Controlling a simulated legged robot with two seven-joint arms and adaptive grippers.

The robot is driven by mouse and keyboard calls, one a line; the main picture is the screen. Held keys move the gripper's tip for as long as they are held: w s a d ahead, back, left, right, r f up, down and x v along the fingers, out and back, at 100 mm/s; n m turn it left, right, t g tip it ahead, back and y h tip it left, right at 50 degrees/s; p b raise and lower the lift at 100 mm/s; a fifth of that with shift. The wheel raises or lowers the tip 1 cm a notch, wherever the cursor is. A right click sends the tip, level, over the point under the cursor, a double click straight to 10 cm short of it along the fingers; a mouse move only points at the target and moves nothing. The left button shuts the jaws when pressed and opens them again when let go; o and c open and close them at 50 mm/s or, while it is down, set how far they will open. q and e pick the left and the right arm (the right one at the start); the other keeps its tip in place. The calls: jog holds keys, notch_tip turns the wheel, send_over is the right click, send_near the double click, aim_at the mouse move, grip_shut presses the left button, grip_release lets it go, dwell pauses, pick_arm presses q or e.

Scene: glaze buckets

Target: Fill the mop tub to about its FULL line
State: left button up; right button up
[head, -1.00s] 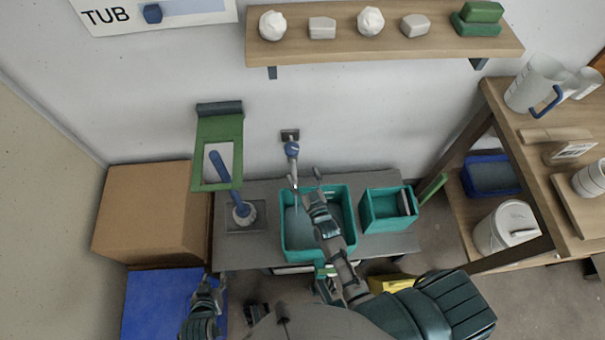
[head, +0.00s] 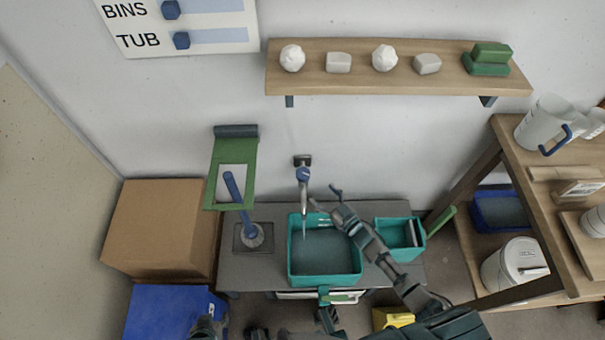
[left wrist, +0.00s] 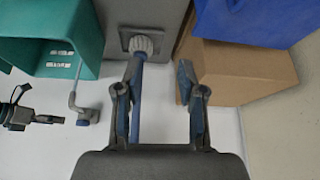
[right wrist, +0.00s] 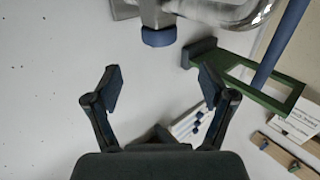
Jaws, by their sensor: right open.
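A teal tub (head: 295,262) stands under the wall tap (head: 303,178) in the head view, with a grey liquid surface inside. A thin pale streak below the spout looks like running water. I cannot make out a FULL line. My right gripper (head: 326,202) is open and empty, just right of the tap. The tap's blue knob (right wrist: 158,37) is beyond its fingertips (right wrist: 160,84) in the right wrist view. My left gripper (left wrist: 160,78) is open and empty. The tub (left wrist: 45,50) and tap (left wrist: 83,108) show at left in its view.
A smaller teal bin (head: 398,236) is right of the tub. A blue-handled brush (head: 242,205) stands left, near a cardboard box (head: 155,230) and blue box (head: 165,315). A wooden shelf (head: 400,88) hangs above; a rack (head: 560,170) with jugs is right.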

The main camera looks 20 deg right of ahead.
aim_at(308, 179)
jog(key=b+x, duration=0.2)
jog(key=x, duration=0.8)
jog(key=shift+w+d+f, duration=0.1)
jog(key=shift+w, duration=0.15)
jog(key=shift+w+a, duration=0.25)
jog(key=shift+w, duration=0.25)
pick_arm(q)
jog(key=w+d+r+t+h, duration=0.1)
jog(key=w+d+r+t, duration=0.2)
jog(key=w+t, duration=0.2)
jog(key=w, duration=0.3)
jog(key=shift+d+r, duration=0.15)
jog(key=shift+r, duration=0.15)
jog(key=shift+w+t+h, duration=0.1)
jog(key=shift+t+h, duration=0.2)
